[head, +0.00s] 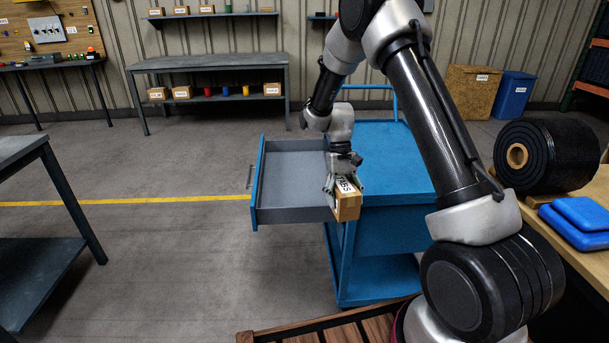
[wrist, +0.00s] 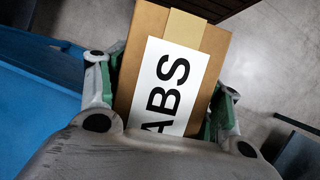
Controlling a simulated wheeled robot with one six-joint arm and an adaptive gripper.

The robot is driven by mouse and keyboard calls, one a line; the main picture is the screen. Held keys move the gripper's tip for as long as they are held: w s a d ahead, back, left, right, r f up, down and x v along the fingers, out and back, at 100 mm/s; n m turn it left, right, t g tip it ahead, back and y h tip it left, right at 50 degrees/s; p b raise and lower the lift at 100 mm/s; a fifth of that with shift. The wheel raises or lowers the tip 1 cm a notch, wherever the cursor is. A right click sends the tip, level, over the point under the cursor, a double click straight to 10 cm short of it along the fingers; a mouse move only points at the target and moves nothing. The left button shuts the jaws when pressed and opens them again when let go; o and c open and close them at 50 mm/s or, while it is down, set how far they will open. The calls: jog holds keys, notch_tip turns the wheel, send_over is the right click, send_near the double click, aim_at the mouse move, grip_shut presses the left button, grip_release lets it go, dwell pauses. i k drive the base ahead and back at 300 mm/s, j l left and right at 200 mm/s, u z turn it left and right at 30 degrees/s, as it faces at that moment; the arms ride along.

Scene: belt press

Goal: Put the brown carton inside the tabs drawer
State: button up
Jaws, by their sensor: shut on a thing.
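The brown carton (head: 347,205) has a white label, read as TABS in part. My gripper (head: 343,185) is shut on it and holds it by the near right corner of the open drawer, in front of the blue cart's top. In the wrist view the carton (wrist: 180,70) sits between the two fingers of my gripper (wrist: 165,100). The drawer (head: 292,170) is pulled out to the left of the cart, with a grey floor that looks empty. My gripper and the carton hide its right end. I see no label on the drawer.
The blue cart (head: 390,160) stands under and right of my gripper. A wooden slatted thing (head: 330,328) lies at the front. A bench with a black roll (head: 545,155) and blue pads (head: 585,220) is at right. A dark table (head: 45,200) is at left; the floor between is clear.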

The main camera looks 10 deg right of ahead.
aim_at(296, 180)
jog(key=i+j+z, duration=0.15)
jog(key=i+j, duration=0.2)
jog(key=i, duration=0.15)
jog(key=i+j+z, duration=0.15)
jog(key=i+j, duration=0.25)
jog(key=i, duration=0.45)
